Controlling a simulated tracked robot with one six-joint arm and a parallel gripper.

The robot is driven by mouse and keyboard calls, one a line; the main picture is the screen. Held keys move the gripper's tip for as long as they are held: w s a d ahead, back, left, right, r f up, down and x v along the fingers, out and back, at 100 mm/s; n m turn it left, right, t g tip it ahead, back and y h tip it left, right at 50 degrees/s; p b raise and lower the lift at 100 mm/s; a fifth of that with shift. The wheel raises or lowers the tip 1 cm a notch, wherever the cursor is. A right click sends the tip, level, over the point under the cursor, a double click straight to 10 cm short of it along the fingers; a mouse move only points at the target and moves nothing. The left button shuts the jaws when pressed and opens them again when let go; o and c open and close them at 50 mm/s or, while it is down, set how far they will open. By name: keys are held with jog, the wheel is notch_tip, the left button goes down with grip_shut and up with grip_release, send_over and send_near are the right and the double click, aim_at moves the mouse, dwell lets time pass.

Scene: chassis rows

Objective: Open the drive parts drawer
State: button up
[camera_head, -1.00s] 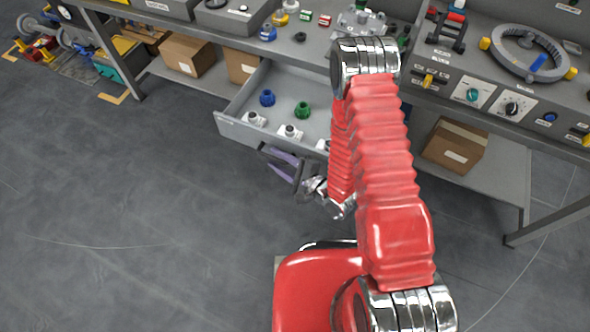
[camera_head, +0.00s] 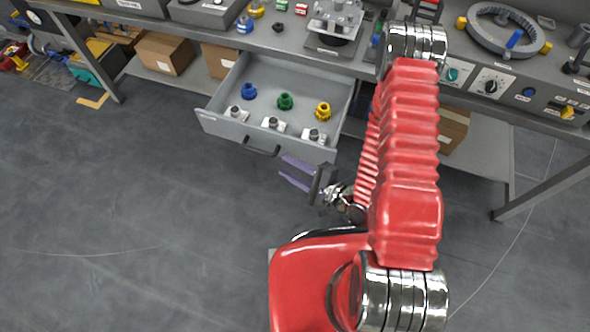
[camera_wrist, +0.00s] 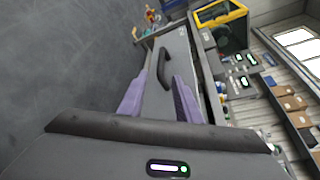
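The grey drawer (camera_head: 222,124) is pulled out from under the workbench in the head view. Blue, green and yellow knob-like parts and several white-based parts lie in it. Its dark handle (camera_head: 262,150) is on the front panel; the handle also shows in the wrist view (camera_wrist: 163,68). My gripper (camera_head: 288,172) has purple fingers, which stand apart with nothing between them. It is in front of the drawer, to the right of the handle and clear of it in the head view. In the wrist view the handle lies beyond the fingertips.
The workbench (camera_head: 290,50) spans the back, with a ring-shaped part (camera_head: 478,32) and control panels at right. Cardboard boxes (camera_head: 165,53) sit on the lower shelf. A bench leg stands at the far right. The grey floor at left is clear.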

jog(key=shift+v, duration=1.05)
